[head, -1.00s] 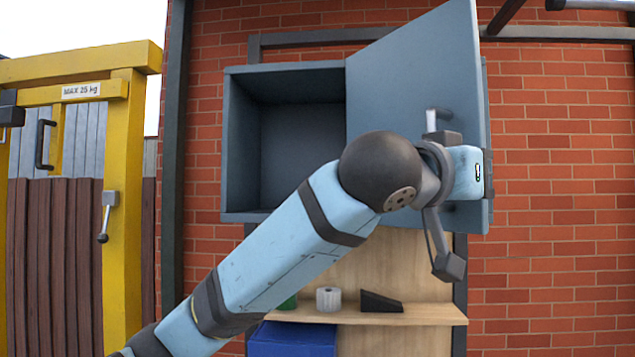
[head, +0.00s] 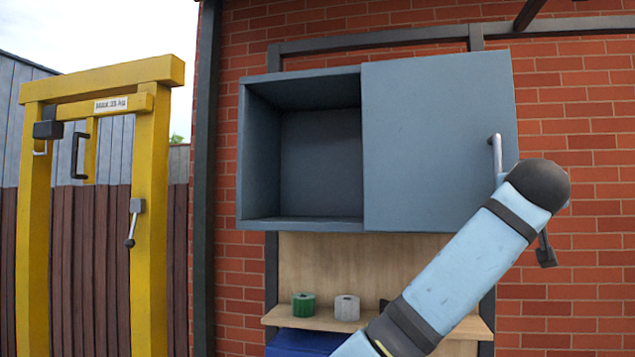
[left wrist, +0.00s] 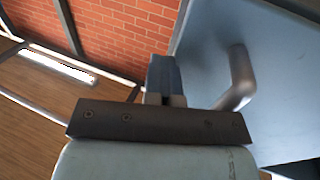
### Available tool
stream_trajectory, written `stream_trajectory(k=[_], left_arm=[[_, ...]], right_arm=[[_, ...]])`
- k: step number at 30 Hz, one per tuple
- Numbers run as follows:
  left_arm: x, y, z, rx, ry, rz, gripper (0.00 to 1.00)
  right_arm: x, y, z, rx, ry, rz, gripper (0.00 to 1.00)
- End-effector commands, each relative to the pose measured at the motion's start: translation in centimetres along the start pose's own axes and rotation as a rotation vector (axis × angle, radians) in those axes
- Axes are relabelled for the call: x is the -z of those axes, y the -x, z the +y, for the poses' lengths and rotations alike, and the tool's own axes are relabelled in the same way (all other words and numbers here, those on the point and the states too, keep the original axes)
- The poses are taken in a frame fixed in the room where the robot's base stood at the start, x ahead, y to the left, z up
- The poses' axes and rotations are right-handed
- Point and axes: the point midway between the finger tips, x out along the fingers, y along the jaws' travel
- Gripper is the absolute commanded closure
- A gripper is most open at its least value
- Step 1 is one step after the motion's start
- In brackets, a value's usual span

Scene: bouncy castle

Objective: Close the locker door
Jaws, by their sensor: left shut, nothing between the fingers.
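The grey-blue locker (head: 300,224) hangs on the brick wall. Its left compartment is open and empty. My right gripper is out of view.
Below the locker is a wooden shelf (head: 290,323) with a green roll (head: 303,305) and a white roll (head: 347,307). A blue box (head: 300,343) is under it. A yellow frame (head: 150,230) stands at the left. Bare brick wall lies to the right.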

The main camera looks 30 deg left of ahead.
Motion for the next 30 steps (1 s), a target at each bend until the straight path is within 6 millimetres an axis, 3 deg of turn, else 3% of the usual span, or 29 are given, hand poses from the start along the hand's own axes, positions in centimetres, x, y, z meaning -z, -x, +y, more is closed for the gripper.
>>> stream_trajectory(k=[9,30], left_arm=[[0.0,-1.5,-0.8,0.08,0.0,-0.001,1.0],[0.1,-1.8,-1.2,0.09,0.001,0.0,1.0]], right_arm=[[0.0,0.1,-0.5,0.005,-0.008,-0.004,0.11],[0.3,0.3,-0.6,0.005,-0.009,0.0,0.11]])
